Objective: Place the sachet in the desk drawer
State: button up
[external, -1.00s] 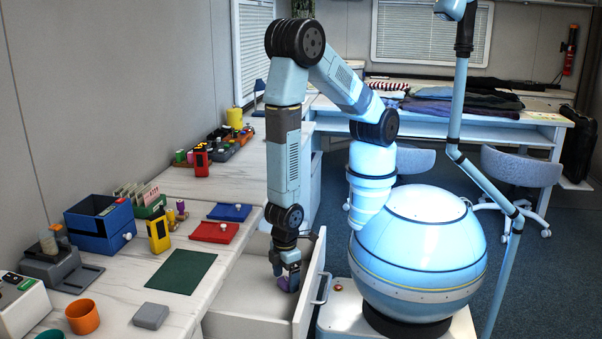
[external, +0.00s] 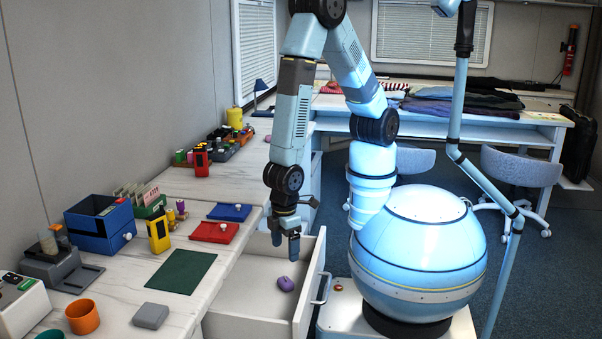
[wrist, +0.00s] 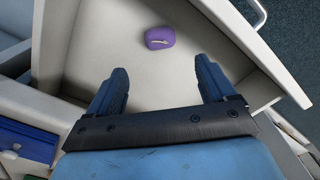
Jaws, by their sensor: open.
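The sachet (external: 286,284) is a small purple pouch lying on the floor of the open desk drawer (external: 247,327). In the wrist view the sachet (wrist: 160,37) has a pale mark on it and lies beyond the fingertips, apart from them. The white drawer shows in the wrist view too (wrist: 285,78). My gripper (external: 285,252) is above the drawer, pointing down, open and empty. In the wrist view its two blue fingers (wrist: 163,78) are spread with bare drawer floor between them.
The drawer's front panel and handle (external: 322,288) stand close to my base.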

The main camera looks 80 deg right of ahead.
jog(key=w+d+r+m+t, duration=0.1)
jog(key=w+d+r, duration=0.4)
jog(key=r, duration=0.4)
jog(key=w+d+r+m+y, duration=0.1)
jog(key=w+d+r+m, duration=0.1)
jog(key=w+d+r, duration=0.4)
jog(key=w+d+r+m+t, duration=0.1)
jog(key=w+d+r, duration=0.1)
jog(key=d+r, duration=0.7)
jog(key=s+d+r+m+t, duration=0.1)
jog(key=s+d+r+m, duration=0.1)
jog(key=s+d+r, duration=0.4)
jog(key=s+d+r+m+t+h, duration=0.1)
jog(key=s+d+r, duration=0.5)
jog(key=d+r, duration=0.6)
jog(key=shift+d+r+m+t, duration=0.35)
jog(key=shift+d+m+t, duration=0.45)
jog(key=shift+d+m, duration=0.2)
